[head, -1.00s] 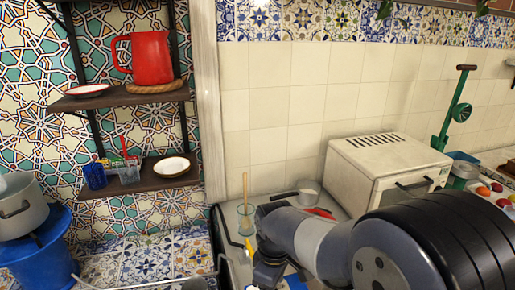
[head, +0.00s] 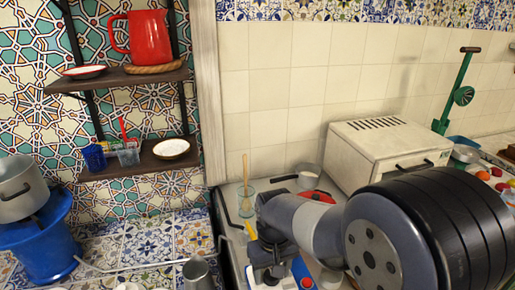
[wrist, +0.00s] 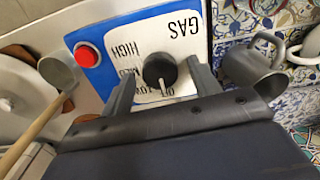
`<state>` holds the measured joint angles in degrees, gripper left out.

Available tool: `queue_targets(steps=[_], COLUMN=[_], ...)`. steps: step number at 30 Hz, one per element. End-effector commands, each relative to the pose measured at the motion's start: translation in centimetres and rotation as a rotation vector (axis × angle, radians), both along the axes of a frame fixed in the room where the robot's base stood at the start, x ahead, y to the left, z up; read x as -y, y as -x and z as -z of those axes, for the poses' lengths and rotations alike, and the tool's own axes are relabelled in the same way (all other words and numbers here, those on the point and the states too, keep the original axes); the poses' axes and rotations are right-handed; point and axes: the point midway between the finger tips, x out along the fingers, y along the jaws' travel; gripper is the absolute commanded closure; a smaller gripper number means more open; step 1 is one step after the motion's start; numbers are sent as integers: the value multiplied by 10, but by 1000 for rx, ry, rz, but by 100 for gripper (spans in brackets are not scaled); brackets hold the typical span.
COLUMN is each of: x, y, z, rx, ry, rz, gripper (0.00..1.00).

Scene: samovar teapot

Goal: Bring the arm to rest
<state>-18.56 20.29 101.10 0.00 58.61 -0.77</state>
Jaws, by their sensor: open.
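My gripper (wrist: 163,78) is open, with its two fingers standing apart and nothing held between them. In the wrist view a black knob (wrist: 160,70) shows between the fingers, on a white gas panel (wrist: 110,52) with a blue border and a red button. I cannot tell whether the fingers touch the panel. In the head view my gripper reaches down over the front of the counter, and my arm hides part of the counter behind it.
A red jug (head: 147,36) stands on the upper shelf at left. A pot (head: 22,190) rests on a blue stand (head: 45,245). A grey metal jug (wrist: 255,68) is right of my gripper.

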Motion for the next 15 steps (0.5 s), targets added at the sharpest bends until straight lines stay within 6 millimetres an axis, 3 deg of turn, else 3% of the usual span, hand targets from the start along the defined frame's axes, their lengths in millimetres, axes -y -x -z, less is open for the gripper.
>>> queue_targets(steps=[15], x=[0], y=[0], z=[1], rx=[0], ry=[0], rz=[427], gripper=[41])
